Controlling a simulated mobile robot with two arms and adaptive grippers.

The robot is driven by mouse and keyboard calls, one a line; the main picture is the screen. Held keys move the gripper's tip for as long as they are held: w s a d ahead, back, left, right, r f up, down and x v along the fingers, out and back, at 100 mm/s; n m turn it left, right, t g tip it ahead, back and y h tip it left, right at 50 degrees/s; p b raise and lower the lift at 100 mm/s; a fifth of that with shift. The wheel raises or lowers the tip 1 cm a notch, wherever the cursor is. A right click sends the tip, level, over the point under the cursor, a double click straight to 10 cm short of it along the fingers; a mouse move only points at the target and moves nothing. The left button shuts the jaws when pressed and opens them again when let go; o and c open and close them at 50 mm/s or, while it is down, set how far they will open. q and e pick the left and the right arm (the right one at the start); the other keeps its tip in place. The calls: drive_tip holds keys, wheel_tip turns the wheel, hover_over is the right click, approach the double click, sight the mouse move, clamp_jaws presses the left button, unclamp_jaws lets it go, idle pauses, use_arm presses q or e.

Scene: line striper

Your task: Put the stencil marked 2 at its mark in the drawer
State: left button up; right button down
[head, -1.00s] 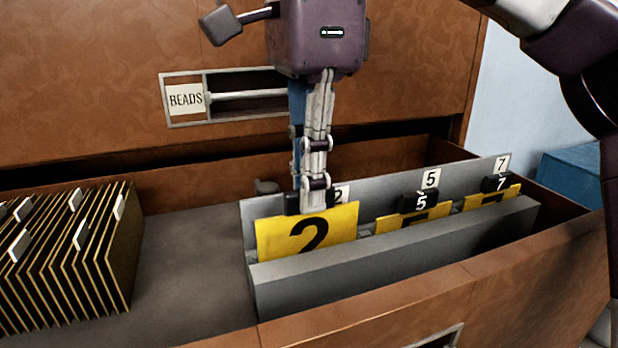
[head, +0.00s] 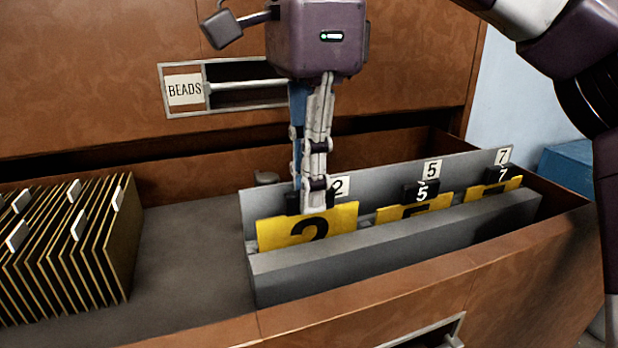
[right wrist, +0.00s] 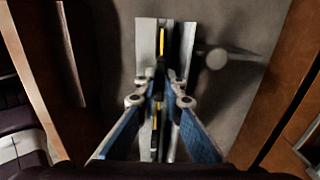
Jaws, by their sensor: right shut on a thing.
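The yellow stencil marked 2 (head: 330,222) stands upright in the grey slotted rack (head: 390,254) in the open drawer. Its lower part is hidden behind the rack's front wall, which cuts across the black 2. It sits at the left end, in front of the white label 2 (head: 340,187) on the back wall. My right gripper (head: 310,200) points down, shut on the stencil's dark top grip. In the right wrist view, the fingers (right wrist: 160,88) close over the rack. My left gripper is not in view.
Yellow stencils 5 (head: 428,207) and 7 (head: 495,189) stand in the same rack to the right, at their labels. Tabbed dividers (head: 75,245) fill the drawer's left side. Bare drawer floor (head: 190,255) lies between. A closed drawer labelled BEADS (head: 184,90) rises behind.

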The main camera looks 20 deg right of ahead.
drive_tip(key=shift+f+b, duration=0.4)
drive_tip(key=shift+f, duration=0.4)
drive_tip(key=c, duration=2)
unclamp_jaws()
drive_tip(key=shift+s+r, duration=0.1)
drive_tip(key=shift+s, duration=0.05)
drive_tip(key=o, duration=0.3)
drive_tip(key=shift+o, duration=0.2)
wheel_tip(320, 180, up, 7)
drive_tip(key=p, duration=0.7)
